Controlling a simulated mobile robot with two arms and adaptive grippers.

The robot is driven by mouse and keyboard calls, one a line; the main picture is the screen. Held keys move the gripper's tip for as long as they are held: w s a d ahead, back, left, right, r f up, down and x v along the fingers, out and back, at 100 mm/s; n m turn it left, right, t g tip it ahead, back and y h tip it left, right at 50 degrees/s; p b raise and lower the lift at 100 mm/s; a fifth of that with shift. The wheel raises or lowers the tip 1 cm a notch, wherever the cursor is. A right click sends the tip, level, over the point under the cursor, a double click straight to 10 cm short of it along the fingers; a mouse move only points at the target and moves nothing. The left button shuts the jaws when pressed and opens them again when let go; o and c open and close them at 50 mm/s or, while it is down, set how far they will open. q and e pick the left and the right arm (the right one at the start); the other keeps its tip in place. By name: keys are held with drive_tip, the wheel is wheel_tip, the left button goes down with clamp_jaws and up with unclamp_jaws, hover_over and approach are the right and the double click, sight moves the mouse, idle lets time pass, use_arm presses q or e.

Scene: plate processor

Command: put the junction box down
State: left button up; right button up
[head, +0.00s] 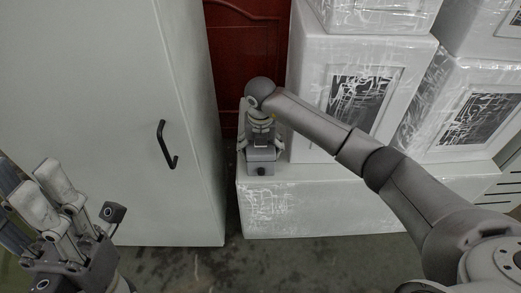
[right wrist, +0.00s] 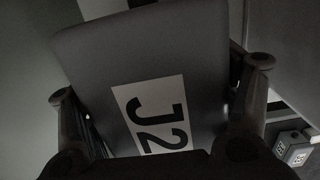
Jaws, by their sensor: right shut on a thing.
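The junction box (head: 261,168) is a small grey box with a dark round knob in the head view. In the right wrist view the junction box (right wrist: 85,60) is a large grey face with a white "J2" label, between the two fingers. My right gripper (head: 261,146) is shut on it and points downward. The box shows over the left end of a low white wrapped block (head: 330,205); I cannot tell whether it touches the top. My left gripper (head: 47,193) is open and empty at the lower left.
A tall pale cabinet (head: 100,90) with a black handle (head: 167,145) stands to the left. White wrapped crates (head: 305,100) stand close on the right. A dark red door (head: 245,50) is behind. A small labelled box (right wrist: 292,148) shows at the lower right in the right wrist view.

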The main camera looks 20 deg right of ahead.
drive_tip(key=shift+s+f, duration=0.1)
drive_tip(key=c, duration=0.4)
